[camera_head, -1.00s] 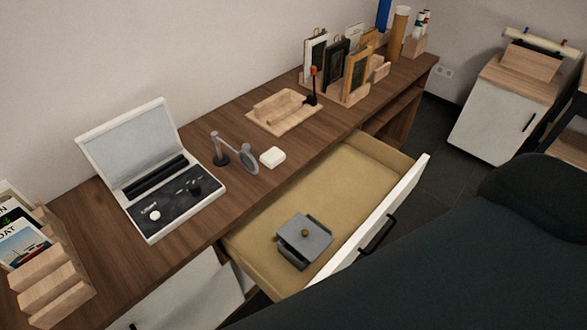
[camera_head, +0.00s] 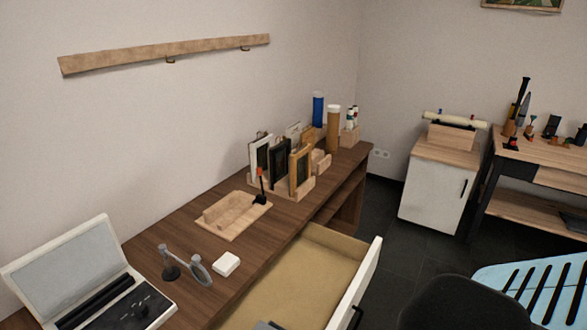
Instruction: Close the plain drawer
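The plain drawer (camera_head: 290,280) is pulled out from the long brown desk (camera_head: 190,232). Its inside is tan and its white front (camera_head: 361,285) faces right, with a dark handle (camera_head: 356,317) at the bottom edge of the view. A small part of a grey object (camera_head: 266,325) shows inside the drawer at the bottom edge. Neither of my grippers is in view.
On the desk are an open white case (camera_head: 75,275), a grey stand (camera_head: 187,265), a white block (camera_head: 226,263), a wooden tray (camera_head: 232,214) and a rack of frames (camera_head: 280,168). A white cabinet (camera_head: 438,187) and a workbench (camera_head: 535,170) stand farther back. Dark floor lies between.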

